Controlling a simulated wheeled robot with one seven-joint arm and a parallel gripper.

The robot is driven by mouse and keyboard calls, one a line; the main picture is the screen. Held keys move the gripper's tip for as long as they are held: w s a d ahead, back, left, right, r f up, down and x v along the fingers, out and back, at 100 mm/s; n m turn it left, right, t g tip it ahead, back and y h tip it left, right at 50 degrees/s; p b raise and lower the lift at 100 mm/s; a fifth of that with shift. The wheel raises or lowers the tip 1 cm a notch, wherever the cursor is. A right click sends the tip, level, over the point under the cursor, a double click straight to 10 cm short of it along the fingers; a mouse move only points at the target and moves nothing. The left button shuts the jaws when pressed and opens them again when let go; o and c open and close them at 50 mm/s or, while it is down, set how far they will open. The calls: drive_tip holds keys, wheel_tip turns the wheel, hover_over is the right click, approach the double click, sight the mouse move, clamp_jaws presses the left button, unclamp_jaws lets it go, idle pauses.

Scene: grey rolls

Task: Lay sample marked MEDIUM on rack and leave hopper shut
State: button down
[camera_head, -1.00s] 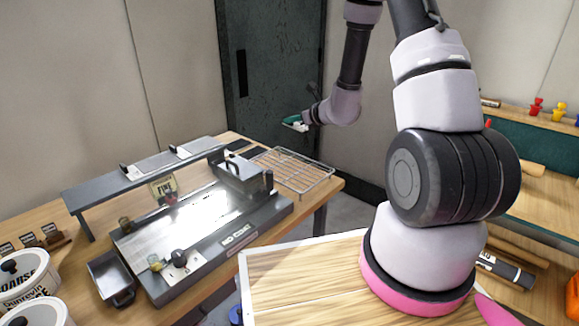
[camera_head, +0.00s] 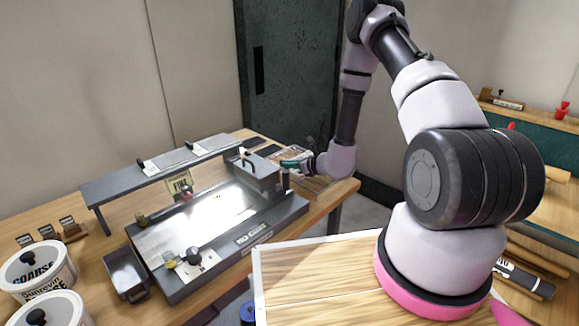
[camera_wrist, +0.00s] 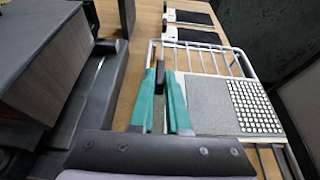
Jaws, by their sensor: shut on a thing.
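My gripper (camera_head: 291,164) is low over the wire rack (camera_head: 318,184) at the bench's right end. In the wrist view its green fingers (camera_wrist: 160,95) are shut on the left edge of a flat panel (camera_wrist: 211,103).
The machine (camera_head: 215,230) fills the bench left of the rack, under a raised shelf (camera_head: 160,168). A FINE card (camera_head: 180,186) stands behind its bed. Dark and white plates (camera_wrist: 188,18) lie beyond the rack. Labelled tubs (camera_head: 38,272) and a small tray (camera_head: 125,270) are at left.

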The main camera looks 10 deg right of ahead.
drive_tip(key=shift+f, duration=0.25)
drive_tip(key=shift+f, duration=0.15)
drive_tip(key=c, duration=0.9)
unclamp_jaws()
